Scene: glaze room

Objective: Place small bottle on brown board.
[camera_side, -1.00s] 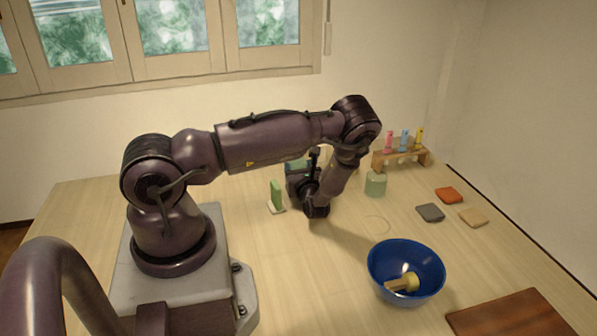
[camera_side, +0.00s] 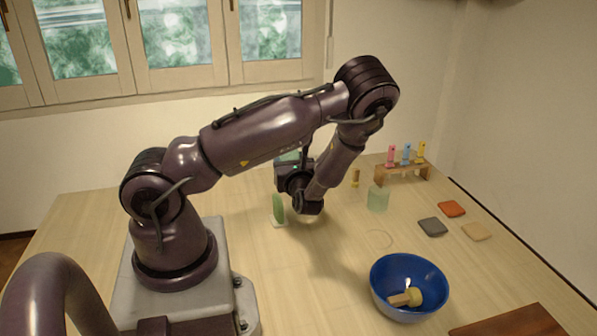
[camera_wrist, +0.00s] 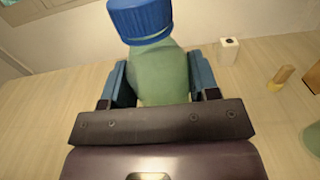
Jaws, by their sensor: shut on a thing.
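The small bottle (camera_wrist: 162,75) is pale green with a ribbed blue cap (camera_wrist: 140,18). In the wrist view it sits between the blue-grey fingers of my gripper (camera_wrist: 162,82), which is shut on it. In the side view my gripper (camera_side: 300,190) is above the back middle of the table, and its own parts largely hide the bottle. The brown board (camera_side: 512,322) lies at the lower right of the side view, cut off by the frame edge. It is well away from my gripper, and its visible part is bare.
A blue bowl (camera_side: 383,289) holding a yellowish tool stands between my gripper and the board. A pale green cup (camera_side: 378,199), a wooden rack (camera_side: 402,176) and several coloured tiles (camera_side: 433,227) are to the right. A green upright piece (camera_side: 278,208) stands close below my gripper.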

